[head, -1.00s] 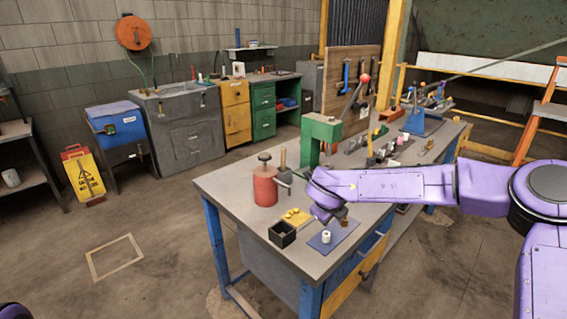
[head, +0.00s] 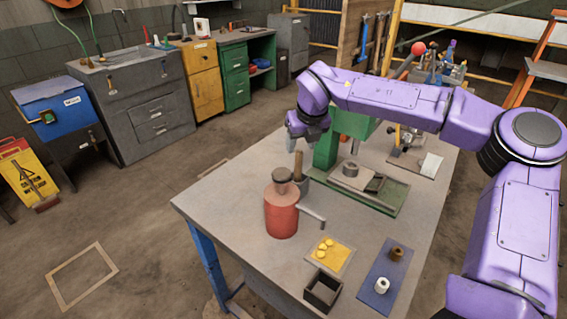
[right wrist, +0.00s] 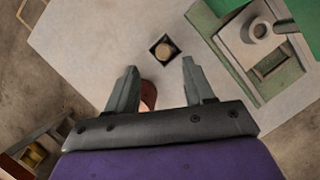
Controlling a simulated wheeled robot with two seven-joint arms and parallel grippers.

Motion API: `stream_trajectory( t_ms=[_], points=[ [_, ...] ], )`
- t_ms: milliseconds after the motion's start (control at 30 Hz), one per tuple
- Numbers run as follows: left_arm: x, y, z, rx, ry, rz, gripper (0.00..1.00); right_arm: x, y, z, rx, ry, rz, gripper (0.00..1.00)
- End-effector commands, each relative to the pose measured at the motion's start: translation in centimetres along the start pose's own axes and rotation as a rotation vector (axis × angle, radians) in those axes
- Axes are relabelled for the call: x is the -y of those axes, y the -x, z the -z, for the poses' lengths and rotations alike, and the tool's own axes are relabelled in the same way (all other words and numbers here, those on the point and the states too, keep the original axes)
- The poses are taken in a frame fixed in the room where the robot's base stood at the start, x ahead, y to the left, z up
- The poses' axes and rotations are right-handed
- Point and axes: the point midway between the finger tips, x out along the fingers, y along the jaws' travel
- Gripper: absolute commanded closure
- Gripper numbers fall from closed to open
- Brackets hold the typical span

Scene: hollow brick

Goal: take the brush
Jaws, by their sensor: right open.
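The brush (head: 298,163) shows as an upright wooden handle standing in a small grey holder (head: 305,183) on the workbench, behind the red can (head: 281,212). Its lower part is hidden in the holder. In the right wrist view the brush (right wrist: 166,50) is a round tan end inside the dark square opening of the holder. My right gripper (head: 308,146) is above and slightly behind the brush in the head view. Its fingers (right wrist: 160,66) are open and empty, with the brush just beyond the space between their tips. My left gripper is not in view.
A green press (head: 326,150) stands close on the right of the holder. A yellow mat (head: 340,265), a black box (head: 322,289) and a blue mat (head: 378,290) lie at the front. The bench's left part is clear.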

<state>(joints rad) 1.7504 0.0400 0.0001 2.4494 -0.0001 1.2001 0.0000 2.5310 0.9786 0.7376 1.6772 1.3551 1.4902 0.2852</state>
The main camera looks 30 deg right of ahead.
Motion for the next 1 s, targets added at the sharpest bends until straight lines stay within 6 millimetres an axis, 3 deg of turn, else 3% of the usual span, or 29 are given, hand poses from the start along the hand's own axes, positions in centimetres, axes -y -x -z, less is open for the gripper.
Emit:
stream_trajectory(
  t_ms=[633, 900, 933, 1000],
  points=[
    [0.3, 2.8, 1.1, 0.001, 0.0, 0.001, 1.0, 0.2, -9.6, -0.2, -0.004, -0.003, -0.004, 0.47],
    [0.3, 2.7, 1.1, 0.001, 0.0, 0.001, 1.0, 0.2, -10.5, -0.2, -0.001, -0.002, -0.006, 0.47],
    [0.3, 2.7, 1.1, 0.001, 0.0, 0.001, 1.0, 0.2, -10.5, -0.2, -0.001, -0.002, -0.006, 0.51],
    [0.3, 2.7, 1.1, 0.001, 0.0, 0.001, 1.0, 0.2, -10.5, -0.2, -0.001, -0.002, -0.006, 0.73]
  ],
)
